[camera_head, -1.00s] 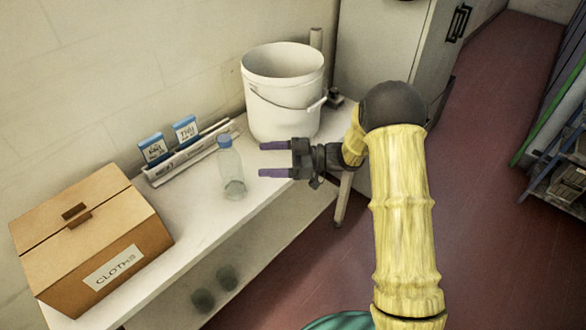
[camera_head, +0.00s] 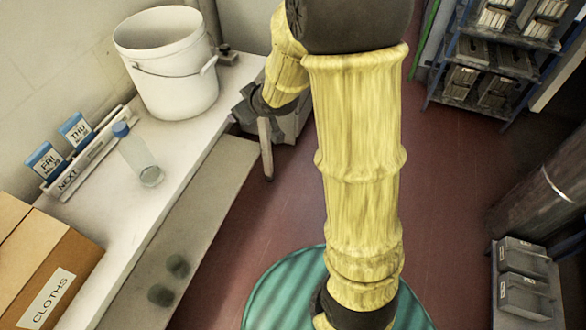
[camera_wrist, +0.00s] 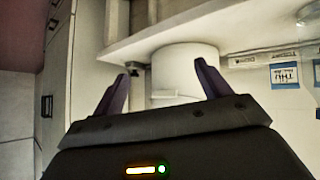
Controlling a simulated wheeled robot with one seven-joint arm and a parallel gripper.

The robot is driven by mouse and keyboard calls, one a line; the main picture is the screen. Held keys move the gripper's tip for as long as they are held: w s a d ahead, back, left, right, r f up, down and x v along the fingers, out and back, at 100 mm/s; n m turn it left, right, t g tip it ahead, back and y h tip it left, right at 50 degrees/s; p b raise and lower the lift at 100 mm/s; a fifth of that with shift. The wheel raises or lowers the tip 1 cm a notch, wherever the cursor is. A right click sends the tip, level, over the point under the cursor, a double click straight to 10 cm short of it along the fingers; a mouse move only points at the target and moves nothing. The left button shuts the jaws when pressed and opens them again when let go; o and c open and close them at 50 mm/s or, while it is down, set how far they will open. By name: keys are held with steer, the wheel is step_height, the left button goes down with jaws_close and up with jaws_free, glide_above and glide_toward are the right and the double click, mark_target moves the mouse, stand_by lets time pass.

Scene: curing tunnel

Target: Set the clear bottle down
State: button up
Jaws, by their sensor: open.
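The clear bottle (camera_head: 139,160) with a blue cap stands on the white bench, in front of the card rack. In the head view it is apart from my arm, with nothing holding it. My gripper (camera_wrist: 162,70) is open, with bare space between its two dark purple fingers in the wrist view. A pale round shape at the wrist view's upper right corner may be part of the bottle; I cannot tell.
A white bucket (camera_head: 176,83) stands at the bench's far end. A rack (camera_head: 96,152) with FRI and THU cards lies along the wall. A CLOTHS box (camera_head: 62,262) sits at the near left. The bench (camera_head: 112,220) is clear between box and bottle. Shelving (camera_head: 498,62) stands at right.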

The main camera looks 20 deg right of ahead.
steer(key=s+d+f+m+g+h, duration=0.1)
steer(key=s+d+m+g, duration=0.1)
steer(key=s, duration=0.8)
steer(key=s+d+f+m+g+h, duration=0.1)
steer(key=s+d+m+g, duration=0.1)
steer(key=s, duration=0.9)
steer(key=m+g, duration=0.1)
steer(key=g, duration=0.1)
steer(key=shift+d+f+g, duration=0.2)
steer(key=shift+f+g, duration=0.1)
steer(key=shift+g, duration=0.1)
steer(key=w+p+v, duration=0.3)
steer(key=p+v, duration=1.2)
steer(key=shift+w+a+r, duration=0.25)
steer(key=shift+r, duration=0.1)
